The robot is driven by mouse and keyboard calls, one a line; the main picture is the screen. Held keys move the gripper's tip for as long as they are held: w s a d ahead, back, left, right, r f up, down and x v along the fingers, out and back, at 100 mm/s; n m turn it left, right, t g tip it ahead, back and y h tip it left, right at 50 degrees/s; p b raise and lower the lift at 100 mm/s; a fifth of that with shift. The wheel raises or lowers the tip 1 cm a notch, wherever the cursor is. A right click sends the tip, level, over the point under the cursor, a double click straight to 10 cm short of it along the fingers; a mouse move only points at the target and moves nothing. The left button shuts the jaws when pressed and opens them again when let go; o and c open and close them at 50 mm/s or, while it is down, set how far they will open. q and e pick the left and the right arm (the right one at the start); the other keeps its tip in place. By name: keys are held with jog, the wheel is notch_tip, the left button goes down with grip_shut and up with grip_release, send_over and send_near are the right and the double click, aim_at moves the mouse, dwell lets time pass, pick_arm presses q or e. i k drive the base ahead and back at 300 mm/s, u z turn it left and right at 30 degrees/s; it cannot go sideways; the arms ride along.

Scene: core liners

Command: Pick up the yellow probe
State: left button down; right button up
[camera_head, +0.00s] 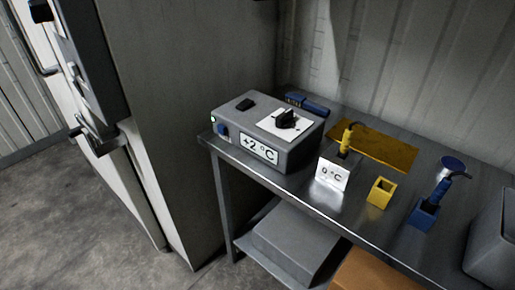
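The yellow probe (347,138) is upright on the metal bench, at the left edge of a flat yellow-brown plate (385,149). A white card reading 0 °C (332,174) stands in front of it, and its lower end looks dark and is hard to make out. A yellow square holder (381,193) stands to its right, nearer the bench's front edge, and looks empty. Neither of my grippers shows in the head view.
A grey box with a dial and a +2 °C label (259,149) stands at the bench's left end. A blue-handled item (308,105) lies behind it. A blue probe (442,188) stands in a blue holder (423,214). A grey bin (490,250) is at far right.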

aim_at(343, 152)
jog(key=z, duration=3.25)
jog(key=k, duration=1.75)
jog(key=u, duration=2.35)
